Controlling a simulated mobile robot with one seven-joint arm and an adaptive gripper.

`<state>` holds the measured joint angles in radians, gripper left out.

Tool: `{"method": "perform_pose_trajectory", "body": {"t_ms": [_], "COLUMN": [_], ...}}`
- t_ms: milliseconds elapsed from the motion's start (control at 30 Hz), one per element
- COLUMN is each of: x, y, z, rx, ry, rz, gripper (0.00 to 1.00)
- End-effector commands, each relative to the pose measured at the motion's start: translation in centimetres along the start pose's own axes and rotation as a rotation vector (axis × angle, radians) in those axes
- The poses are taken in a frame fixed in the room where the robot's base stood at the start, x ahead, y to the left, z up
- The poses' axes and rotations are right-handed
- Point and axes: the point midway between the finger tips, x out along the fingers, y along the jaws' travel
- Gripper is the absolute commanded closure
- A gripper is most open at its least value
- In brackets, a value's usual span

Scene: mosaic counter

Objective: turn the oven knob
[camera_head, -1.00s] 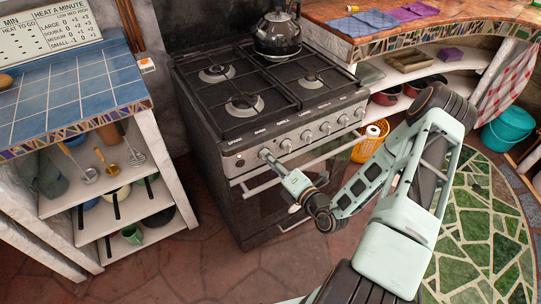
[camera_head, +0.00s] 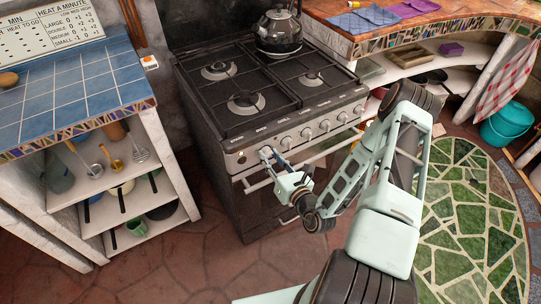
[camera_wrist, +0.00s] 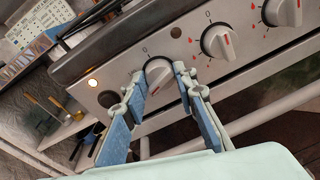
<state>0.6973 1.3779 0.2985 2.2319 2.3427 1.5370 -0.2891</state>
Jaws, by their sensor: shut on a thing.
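The oven (camera_head: 240,190) is a dark, steel-fronted stove with a row of round knobs along its front. The oven knob (camera_head: 266,152), below the "OVEN" label, is the leftmost knob. In the wrist view this knob (camera_wrist: 158,76) is light grey with a red mark near its lower edge. My gripper (camera_head: 274,162) is at the panel, in front of this knob. In the wrist view, the blue-padded fingers of my gripper (camera_wrist: 160,82) are on either side of the knob, shut on it. Part of the knob's sides is hidden behind the fingertips.
More knobs (camera_wrist: 218,41) sit to the right of the held one. A lit round lamp (camera_wrist: 92,83) is at its left. The oven door handle (camera_head: 258,186) runs just below my gripper. A kettle (camera_head: 278,30) stands on the hob. A blue-tiled counter (camera_head: 70,85) is at left.

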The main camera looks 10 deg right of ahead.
Motion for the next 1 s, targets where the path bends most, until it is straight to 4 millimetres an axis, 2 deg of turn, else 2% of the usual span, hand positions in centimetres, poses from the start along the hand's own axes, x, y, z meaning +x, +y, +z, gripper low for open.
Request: {"method": "perform_pose_trajectory", "body": {"t_ms": [500,1000], "x": [0.02,0.04], "y": [0.21,0.2], "z": [-0.08,-0.1], "rx": [-0.408,-0.539], "ry": [-0.03,-0.04], "rz": [-0.042,-0.055], "gripper": [0.98,0.98]}}
